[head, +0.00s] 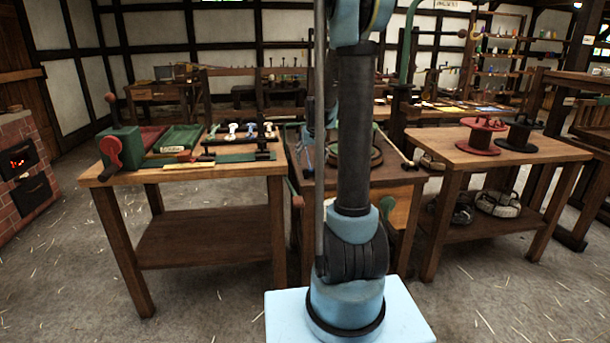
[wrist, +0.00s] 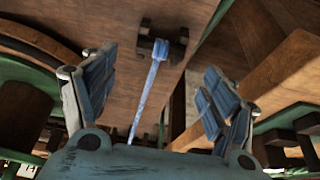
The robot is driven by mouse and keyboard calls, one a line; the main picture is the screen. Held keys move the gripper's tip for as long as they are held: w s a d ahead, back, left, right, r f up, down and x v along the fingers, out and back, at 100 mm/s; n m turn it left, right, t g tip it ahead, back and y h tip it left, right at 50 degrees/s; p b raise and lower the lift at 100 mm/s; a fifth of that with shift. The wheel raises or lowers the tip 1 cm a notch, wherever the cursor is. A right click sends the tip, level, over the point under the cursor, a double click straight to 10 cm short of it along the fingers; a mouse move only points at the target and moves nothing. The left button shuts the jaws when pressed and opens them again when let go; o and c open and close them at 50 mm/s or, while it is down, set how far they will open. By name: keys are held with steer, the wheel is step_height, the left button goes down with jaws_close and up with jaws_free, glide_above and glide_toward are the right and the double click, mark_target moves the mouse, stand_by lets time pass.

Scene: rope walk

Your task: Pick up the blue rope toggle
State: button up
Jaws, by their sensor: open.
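In the wrist view, a blue piece with a long pale-blue shaft (wrist: 152,82), which looks like the blue rope toggle, lies against a small dark block on a brown wooden surface. My gripper (wrist: 160,66) is open, with one blue-padded finger on each side of the picture. The blue piece shows between the fingers, apart from both. The gap in depth is hard to judge. In the head view my arm stands in front of the middle bench and hides much of it, and my gripper cannot be made out clearly there.
The left bench (head: 215,225) holds a green block with a red disc, trays and small fittings. The right bench (head: 510,155) carries a red spool (head: 482,136) and a dark spool (head: 521,134). A brick hearth (head: 28,170) stands far left. Straw-strewn floor lies open in front.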

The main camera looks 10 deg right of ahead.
mark_target(310, 171)
steer(key=shift+x, duration=2.9)
steer(key=shift+s, duration=0.1)
steer(key=c, duration=1)
